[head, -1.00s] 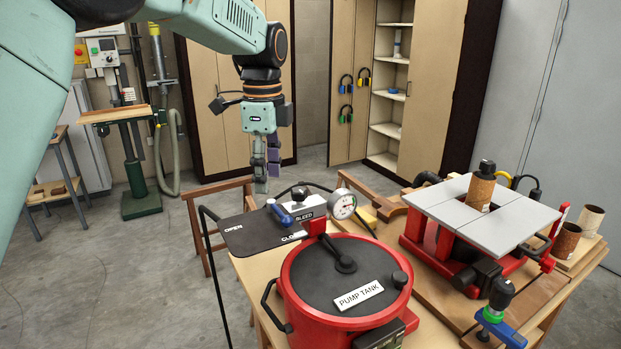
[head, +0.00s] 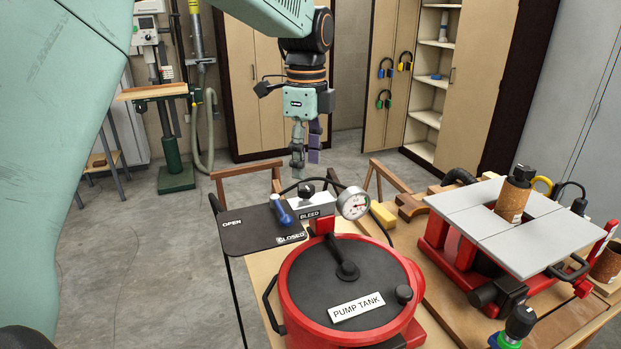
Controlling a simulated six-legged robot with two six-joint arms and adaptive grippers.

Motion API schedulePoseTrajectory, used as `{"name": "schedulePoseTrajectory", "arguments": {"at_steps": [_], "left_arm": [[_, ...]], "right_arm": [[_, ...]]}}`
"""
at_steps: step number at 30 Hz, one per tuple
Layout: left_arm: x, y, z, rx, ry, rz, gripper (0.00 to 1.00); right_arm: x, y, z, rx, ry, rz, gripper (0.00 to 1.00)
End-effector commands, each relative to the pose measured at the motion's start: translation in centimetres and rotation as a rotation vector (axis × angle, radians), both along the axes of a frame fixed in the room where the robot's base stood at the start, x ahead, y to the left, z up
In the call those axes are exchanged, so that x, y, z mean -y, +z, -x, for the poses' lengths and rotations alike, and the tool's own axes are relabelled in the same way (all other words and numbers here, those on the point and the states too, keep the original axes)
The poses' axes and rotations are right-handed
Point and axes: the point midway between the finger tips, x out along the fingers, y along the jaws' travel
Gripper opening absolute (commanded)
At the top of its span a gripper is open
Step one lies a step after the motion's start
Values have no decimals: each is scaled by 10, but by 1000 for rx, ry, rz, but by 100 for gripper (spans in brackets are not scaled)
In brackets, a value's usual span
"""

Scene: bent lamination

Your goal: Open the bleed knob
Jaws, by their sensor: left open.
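The red pump tank (head: 292,300) stands on the bench with a dark lid. Behind it is a pale block labelled BLEED (head: 311,214). A dark round knob (head: 306,189) sits on the block, and a blue handle (head: 282,210) sticks out at its left side. The handle lies over a black panel (head: 243,237) marked OPEN and CLOSED, its near end closer to CLOSED. My left gripper (head: 305,160) hangs fingers down, open and empty, above and slightly left of the dark knob in the picture. It appears apart from the knob. My right gripper is out of view.
A round gauge (head: 353,203) stands right of the block, with a dark hose arching behind. A red-framed table with grey plates (head: 480,215) stands to the right, bearing a brown cylinder (head: 514,195). Open floor lies left of the bench.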

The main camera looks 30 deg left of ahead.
Motion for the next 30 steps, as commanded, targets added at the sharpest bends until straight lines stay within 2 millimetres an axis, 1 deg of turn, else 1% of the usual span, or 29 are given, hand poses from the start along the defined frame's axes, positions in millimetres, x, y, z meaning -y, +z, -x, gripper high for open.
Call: {"name": "schedulePoseTrajectory", "arguments": {"at_steps": [3,9,13,20,23,30], "left_arm": [[0,-19,2,-3,0,1,54],[0,-41,1,-1,1,0,54],[1,-48,0,1,1,0,54],[2,-49,-2,2,0,0,54],[2,-49,-2,2,0,0,48],[2,-48,-2,1,0,0,27]], "right_arm": [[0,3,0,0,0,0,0],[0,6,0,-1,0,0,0],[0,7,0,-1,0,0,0],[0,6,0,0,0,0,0],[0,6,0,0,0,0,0],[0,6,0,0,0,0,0]]}}
